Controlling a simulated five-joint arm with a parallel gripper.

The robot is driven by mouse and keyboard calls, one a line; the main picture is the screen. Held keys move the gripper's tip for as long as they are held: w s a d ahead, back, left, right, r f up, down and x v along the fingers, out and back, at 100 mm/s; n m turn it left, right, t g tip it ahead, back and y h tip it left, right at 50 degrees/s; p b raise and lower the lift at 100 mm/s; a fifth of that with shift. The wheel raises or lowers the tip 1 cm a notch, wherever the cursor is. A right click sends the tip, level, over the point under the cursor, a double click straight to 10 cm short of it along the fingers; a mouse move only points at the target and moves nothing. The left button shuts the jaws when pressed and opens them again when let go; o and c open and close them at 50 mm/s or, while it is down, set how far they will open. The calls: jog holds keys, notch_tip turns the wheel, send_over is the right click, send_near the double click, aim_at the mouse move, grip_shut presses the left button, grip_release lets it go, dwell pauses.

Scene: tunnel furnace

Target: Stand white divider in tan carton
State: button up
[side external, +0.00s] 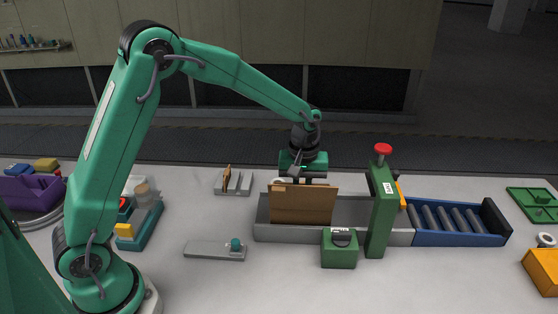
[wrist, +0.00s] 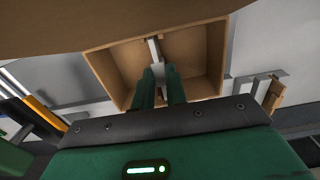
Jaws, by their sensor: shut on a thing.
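The tan carton (side external: 302,205) stands open in the grey trough, with a tall flap or wall toward the camera. The wrist view looks down into the carton (wrist: 212,62). My gripper (side external: 303,179) is directly above the carton, pointing down. In the wrist view my gripper (wrist: 160,75) is shut on the white divider (wrist: 154,50), which shows as a thin pale edge between the fingers over the carton's middle. The divider's lower part is hidden by the fingers, so I cannot tell whether it touches the carton floor. The side view hides it behind the carton.
A green post (side external: 382,210) with a red knob stands right of the carton, before blue rollers (side external: 455,218). A green box (side external: 339,247) sits in front of the trough. A slotted grey rack (side external: 234,188) holding a tan piece stands behind left.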

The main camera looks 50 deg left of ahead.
dwell(0.3)
jog(key=o, duration=0.8)
jog(key=shift+r, duration=3.95)
jog(key=s+a+r+m+t, duration=0.35)
jog(key=s+r, duration=0.55)
jog(key=s, duration=0.3)
jog(key=s+m, duration=0.1)
jog(key=s, duration=0.3)
jog(key=s+m+t, duration=0.1)
jog(key=s+m, duration=0.1)
jog(key=s, duration=0.2)
jog(key=s+a+f+m+t, duration=0.1)
jog(key=s+m, duration=0.1)
jog(key=s, duration=0.2)
jog(key=shift+s+m, duration=0.25)
jog(key=shift+s, duration=0.05)
